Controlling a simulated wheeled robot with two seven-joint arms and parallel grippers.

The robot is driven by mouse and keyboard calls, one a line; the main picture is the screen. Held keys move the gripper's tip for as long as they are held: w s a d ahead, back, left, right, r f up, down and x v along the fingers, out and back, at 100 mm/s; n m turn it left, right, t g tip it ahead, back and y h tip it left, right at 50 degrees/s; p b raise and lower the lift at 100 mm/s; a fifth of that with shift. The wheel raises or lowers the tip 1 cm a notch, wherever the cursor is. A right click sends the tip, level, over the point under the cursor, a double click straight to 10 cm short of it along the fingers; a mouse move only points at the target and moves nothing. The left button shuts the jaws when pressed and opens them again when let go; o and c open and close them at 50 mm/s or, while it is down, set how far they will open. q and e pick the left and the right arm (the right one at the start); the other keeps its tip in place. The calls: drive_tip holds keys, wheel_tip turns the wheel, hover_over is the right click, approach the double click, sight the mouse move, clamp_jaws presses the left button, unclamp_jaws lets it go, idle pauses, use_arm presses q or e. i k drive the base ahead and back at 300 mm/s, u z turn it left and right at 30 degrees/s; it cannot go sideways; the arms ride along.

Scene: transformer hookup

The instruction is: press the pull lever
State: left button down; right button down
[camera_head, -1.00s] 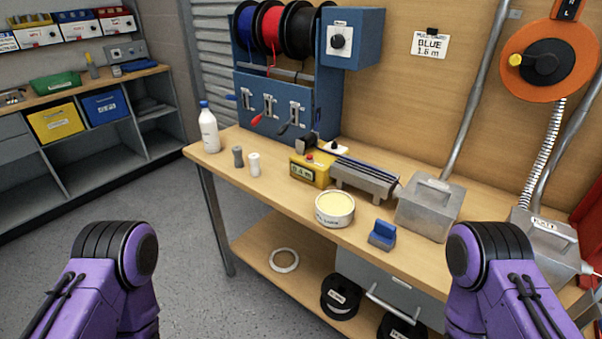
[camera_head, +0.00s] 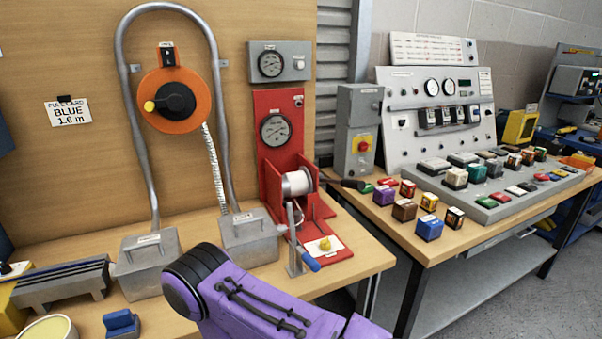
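A red winch unit (camera_head: 268,165) stands on the right part of the wooden bench, with a gauge and a white drum. A lever with a black handle (camera_head: 345,183) sticks out to the right from beside the drum. A second, upright grey lever (camera_head: 292,232) stands at the unit's front left, and a blue handle (camera_head: 310,262) slants down by its base. I cannot tell from any label which is the pull lever. A yellow knob (camera_head: 324,244) sits on the red base. Neither gripper is in view; only a purple link of one of my arms shows, in front of the bench.
Two grey metal boxes (camera_head: 148,262) (camera_head: 249,236) with conduits stand left of the winch. An orange reel (camera_head: 175,100) hangs on the wall. A second bench at right holds a control panel (camera_head: 437,95) and several coloured blocks. A gap separates the benches.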

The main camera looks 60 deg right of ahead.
sight(347, 183)
drive_tip(key=z, duration=1.1)
drive_tip(key=k, duration=0.45)
drive_tip(key=z, duration=0.3)
drive_tip(key=i, duration=0.5)
